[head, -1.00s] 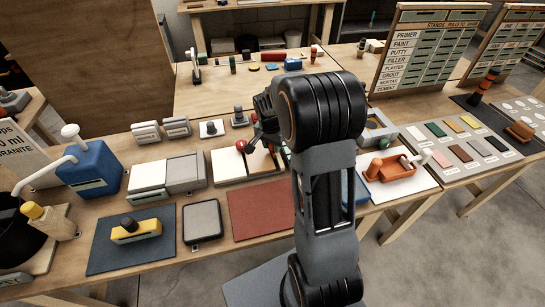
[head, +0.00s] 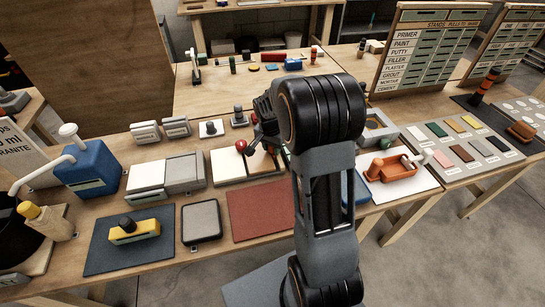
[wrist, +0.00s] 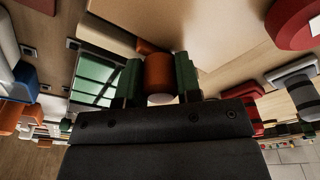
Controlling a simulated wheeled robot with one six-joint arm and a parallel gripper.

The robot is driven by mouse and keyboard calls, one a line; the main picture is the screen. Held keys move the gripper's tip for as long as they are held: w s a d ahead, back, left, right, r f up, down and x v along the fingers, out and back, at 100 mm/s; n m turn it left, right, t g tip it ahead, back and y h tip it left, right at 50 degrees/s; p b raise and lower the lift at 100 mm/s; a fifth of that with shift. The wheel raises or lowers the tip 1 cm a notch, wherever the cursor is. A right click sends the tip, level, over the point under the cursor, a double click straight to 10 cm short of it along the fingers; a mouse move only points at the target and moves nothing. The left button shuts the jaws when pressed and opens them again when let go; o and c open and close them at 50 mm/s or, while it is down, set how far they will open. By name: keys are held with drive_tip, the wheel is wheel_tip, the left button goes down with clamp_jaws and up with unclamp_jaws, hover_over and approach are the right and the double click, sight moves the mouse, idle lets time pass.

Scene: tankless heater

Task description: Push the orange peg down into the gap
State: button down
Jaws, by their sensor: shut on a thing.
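The orange peg (wrist: 158,75) sits between the two green fingers of my gripper (wrist: 159,77) in the wrist view, with a pale end showing. My gripper is shut on it. In the head view my gripper (head: 262,142) is over the white and brown board (head: 228,165), just right of a red ball (head: 241,146). My own arm hides part of this area, and the peg cannot be made out there. I cannot make out the gap in either view.
A red mat (head: 257,212) and a grey pad (head: 201,221) lie in front of the board. A grey and white block (head: 185,172) stands left. An orange tray (head: 400,176) lies right of my arm. Small knobs stand behind the board.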

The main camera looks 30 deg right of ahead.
drive_tip(key=c, duration=0.7)
unclamp_jaws()
drive_tip(key=r, duration=0.4)
drive_tip(key=a+r, duration=0.1)
drive_tip(key=r, duration=0.4)
drive_tip(key=s+r, duration=0.1)
drive_tip(key=r, duration=0.3)
drive_tip(key=shift+a+r+p, duration=0.3)
drive_tip(key=shift+r+p, duration=0.05)
drive_tip(key=s+a+n+t+p, duration=0.1)
drive_tip(key=s+a+n, duration=0.2)
drive_tip(key=s, duration=0.3)
drive_tip(key=s+a+r+n+y+p, duration=0.1)
drive_tip(key=s+a+n, duration=0.2)
drive_tip(key=s+n, duration=0.1)
drive_tip(key=s+a+r+n+t+p, duration=0.1)
drive_tip(key=s+a+n+p, duration=0.1)
drive_tip(key=s, duration=0.5)
drive_tip(key=shift+s+a+r+n+t, duration=0.1)
drive_tip(key=shift+s+a+n+t, duration=0.1)
drive_tip(key=shift+a+n, duration=0.25)
drive_tip(key=shift+s+a+r+n+t, duration=0.15)
drive_tip(key=shift+a+n, duration=0.1)
drive_tip(key=shift+n, duration=0.4)
